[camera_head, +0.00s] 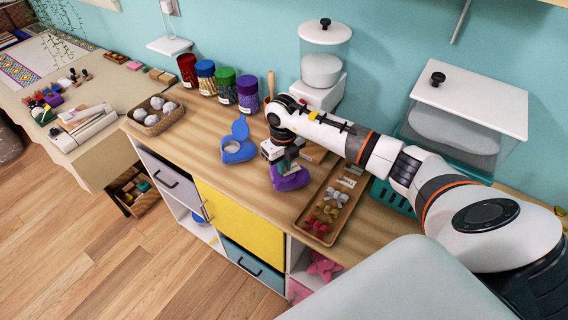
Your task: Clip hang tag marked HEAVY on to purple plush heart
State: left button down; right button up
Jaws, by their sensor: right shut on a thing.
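My right gripper (285,168) points down over the counter. It is shut, and its fingertips meet the top of a purple plush heart (291,181). The gripper hides part of the heart's upper side. The heart is at or just above the wooden counter top; I cannot tell which. Small pale pieces (347,182) lie at the back of a brown tray (311,202) just right of the heart; they may be tags, but no marking is readable. I cannot make out the word HEAVY anywhere. My left gripper is not in view.
Several colored jars (227,86) line the wall. A basket of grey balls (156,115) sits at the counter's left end. A white-lidded clear bin (466,103) stands behind my right arm.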

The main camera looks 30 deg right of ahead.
jog(key=shift+f, duration=0.1)
jog(key=o, duration=0.7)
jog(key=shift+o, duration=0.2)
notch_tip(320, 180, up, 12)
jog(key=b, duration=0.2)
jog(key=shift+a, duration=0.1)
notch_tip(320, 180, up, 9)
jog(key=p, duration=0.6)
dwell(0.8)
